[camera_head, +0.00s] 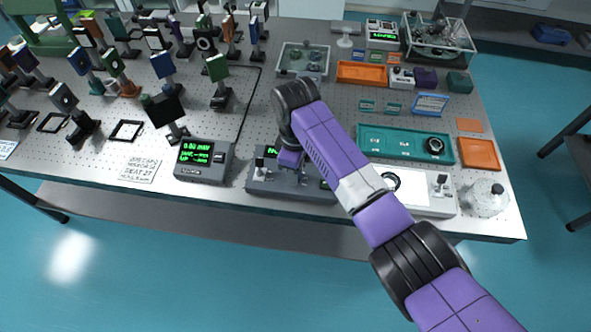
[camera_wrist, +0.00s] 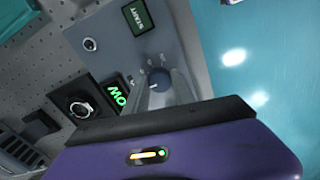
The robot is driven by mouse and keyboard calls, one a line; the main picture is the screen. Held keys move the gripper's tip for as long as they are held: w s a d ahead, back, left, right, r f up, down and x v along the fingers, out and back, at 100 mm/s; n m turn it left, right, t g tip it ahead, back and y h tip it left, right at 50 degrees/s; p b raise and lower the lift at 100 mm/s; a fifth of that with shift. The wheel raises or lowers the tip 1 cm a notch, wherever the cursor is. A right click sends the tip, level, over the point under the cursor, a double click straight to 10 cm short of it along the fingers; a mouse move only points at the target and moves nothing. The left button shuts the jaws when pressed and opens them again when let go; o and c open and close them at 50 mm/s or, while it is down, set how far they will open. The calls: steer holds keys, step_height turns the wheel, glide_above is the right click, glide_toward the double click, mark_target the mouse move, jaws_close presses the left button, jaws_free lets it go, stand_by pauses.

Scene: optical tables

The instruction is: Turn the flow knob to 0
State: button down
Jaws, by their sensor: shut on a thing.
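The flow knob (camera_wrist: 158,77) is a small dark blue-grey dial with faint scale marks around it on a grey control box. My gripper (camera_wrist: 160,88) has its two grey fingers closed around the knob, one on each side, in the wrist view. The knob's pointer and the number it stands at are too small to read. In the head view the control box (camera_head: 262,187) sits at the front edge of the table, and my purple gripper (camera_head: 289,163) reaches down onto it. The knob is hidden there by my gripper.
On the box are a green START label (camera_wrist: 138,17), a round button (camera_wrist: 90,44) and a green-lit display (camera_wrist: 117,95), partly covered. A dark meter (camera_head: 203,160) stands left of the box. A white-topped device (camera_head: 415,192) stands to its right, partly behind my arm.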

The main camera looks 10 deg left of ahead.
steer(key=c, duration=1.1)
jaws_free()
steer(key=shift+o, duration=0.2)
steer(key=shift+r+b, duration=0.65)
steer(key=shift+r, duration=3.3)
